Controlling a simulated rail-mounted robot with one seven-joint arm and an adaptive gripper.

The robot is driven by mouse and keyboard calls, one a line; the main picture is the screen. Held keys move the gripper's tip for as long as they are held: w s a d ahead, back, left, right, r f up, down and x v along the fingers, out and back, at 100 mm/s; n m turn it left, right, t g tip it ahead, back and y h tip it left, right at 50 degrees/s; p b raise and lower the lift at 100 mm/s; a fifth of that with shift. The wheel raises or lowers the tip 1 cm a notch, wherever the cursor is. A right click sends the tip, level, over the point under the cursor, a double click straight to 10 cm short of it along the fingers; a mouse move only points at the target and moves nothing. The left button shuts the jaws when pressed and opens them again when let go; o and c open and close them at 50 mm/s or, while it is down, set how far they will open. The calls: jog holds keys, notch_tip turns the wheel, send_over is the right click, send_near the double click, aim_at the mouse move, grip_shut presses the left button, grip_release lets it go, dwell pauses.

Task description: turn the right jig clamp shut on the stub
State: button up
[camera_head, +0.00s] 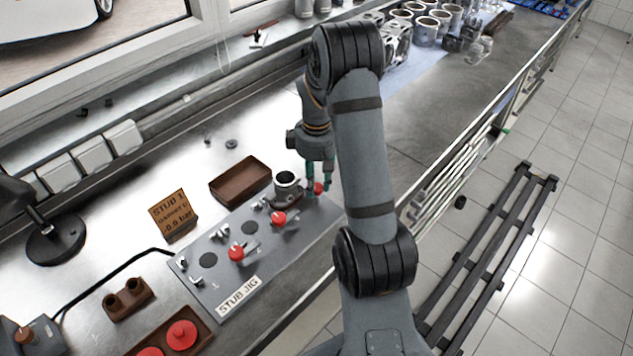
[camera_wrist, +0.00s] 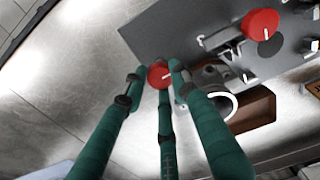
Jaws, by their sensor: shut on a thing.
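The grey stub jig (camera_head: 262,262) lies on the steel bench. The stub (camera_head: 287,181), a short grey open cylinder on a flange, stands at its far right end. It also shows in the wrist view (camera_wrist: 229,105), partly behind a finger. The right clamp's red knob (camera_head: 318,188) is beside the stub. My gripper (camera_head: 319,186) points down over this knob. Whether the clamp touches the stub's flange is hidden.
Two more red knobs (camera_head: 236,252) (camera_head: 279,218) stand along the jig. A brown tray (camera_head: 240,181) and the "STUB 1" sign (camera_head: 173,214) are behind it. A tray with red discs (camera_head: 181,335) is at the front. Bare bench lies to the jig's right.

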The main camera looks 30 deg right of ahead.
aim_at(317, 187)
jog(key=shift+s, duration=0.1)
jog(key=o, duration=1.1)
jog(key=shift+o, duration=0.3)
notch_tip(317, 187, up, 12)
jog(key=shift+f, duration=0.1)
notch_tip(317, 187, down, 12)
jog(key=shift+r, duration=0.1)
dwell(0.4)
